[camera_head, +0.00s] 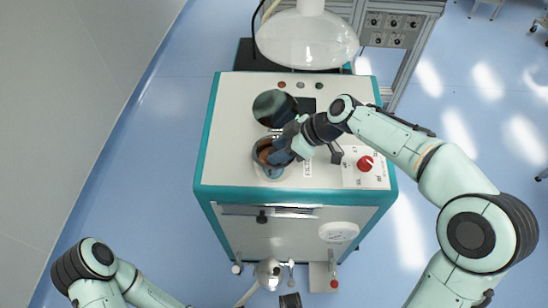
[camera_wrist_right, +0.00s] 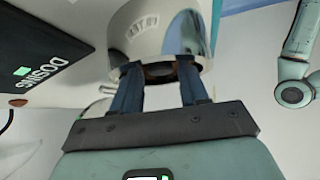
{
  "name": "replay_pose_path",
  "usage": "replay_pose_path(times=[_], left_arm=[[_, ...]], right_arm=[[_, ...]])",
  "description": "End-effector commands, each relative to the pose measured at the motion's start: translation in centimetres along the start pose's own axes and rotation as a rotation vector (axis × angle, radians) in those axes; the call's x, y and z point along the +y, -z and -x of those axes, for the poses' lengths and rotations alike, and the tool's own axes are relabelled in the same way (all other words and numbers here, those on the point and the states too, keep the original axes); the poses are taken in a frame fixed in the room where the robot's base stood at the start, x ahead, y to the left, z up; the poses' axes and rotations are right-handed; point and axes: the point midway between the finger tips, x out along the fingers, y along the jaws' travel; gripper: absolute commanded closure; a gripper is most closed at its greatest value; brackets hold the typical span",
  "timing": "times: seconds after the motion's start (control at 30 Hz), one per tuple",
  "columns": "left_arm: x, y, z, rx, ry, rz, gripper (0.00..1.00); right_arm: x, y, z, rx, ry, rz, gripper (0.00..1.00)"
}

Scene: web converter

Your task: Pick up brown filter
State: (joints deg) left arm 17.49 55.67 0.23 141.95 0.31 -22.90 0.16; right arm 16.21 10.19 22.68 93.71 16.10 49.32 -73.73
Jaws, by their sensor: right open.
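The brown filter (camera_head: 265,151) shows as a brown patch inside a round metal-rimmed container (camera_head: 257,167) on top of the machine in the head view. My right gripper (camera_head: 277,154) reaches in from the right, with its fingers at this opening, and covers part of it. In the right wrist view my right gripper (camera_wrist_right: 159,68) is open, its two dark blue fingers apart at the rim of a shiny pale cylinder (camera_wrist_right: 150,35). A dark brownish patch shows between the fingertips; I cannot tell whether they touch it.
A dark round lid (camera_head: 275,108) stands open behind the container. A red knob (camera_head: 365,163) is to the right on the white machine top (camera_head: 228,150). A large glass vessel (camera_head: 306,40) stands behind. A black panel marked DOSING (camera_wrist_right: 45,50) is at left in the wrist view.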

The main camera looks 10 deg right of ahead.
Motion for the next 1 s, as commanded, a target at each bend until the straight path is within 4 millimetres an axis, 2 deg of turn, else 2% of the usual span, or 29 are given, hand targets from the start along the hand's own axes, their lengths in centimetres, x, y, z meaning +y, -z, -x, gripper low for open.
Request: replay_pose_path(times=[0.1,0.27,0.3,0.37,0.4,0.43,0.77,1.0], left_arm=[[0.0,0.0,0.0,0.000,0.000,0.000,0.61],[0.0,0.0,0.0,0.000,0.000,0.000,0.61],[0.0,0.0,0.0,0.000,0.000,0.000,0.61],[0.0,0.0,0.0,0.000,0.000,0.000,0.61],[0.0,0.0,0.0,0.000,0.000,0.000,0.61],[0.0,0.0,0.0,0.000,0.000,0.000,0.61],[0.0,0.0,0.0,0.000,0.000,0.000,0.61],[0.1,-0.2,0.3,-0.005,0.001,0.000,0.61]], right_arm=[[0.0,0.1,-0.7,0.001,0.001,0.000,0.56],[0.0,0.0,-0.7,0.001,0.000,0.000,0.56],[0.0,0.0,-0.7,0.001,0.000,0.000,0.60],[0.0,0.0,-0.7,0.001,0.000,0.000,0.79],[0.0,0.0,-0.6,0.001,0.000,0.000,0.92],[0.0,0.0,-0.6,0.001,0.000,0.000,1.00],[0.0,0.2,-0.5,0.001,-0.001,0.001,1.00],[0.0,1.7,1.2,0.003,-0.003,0.003,1.00]])
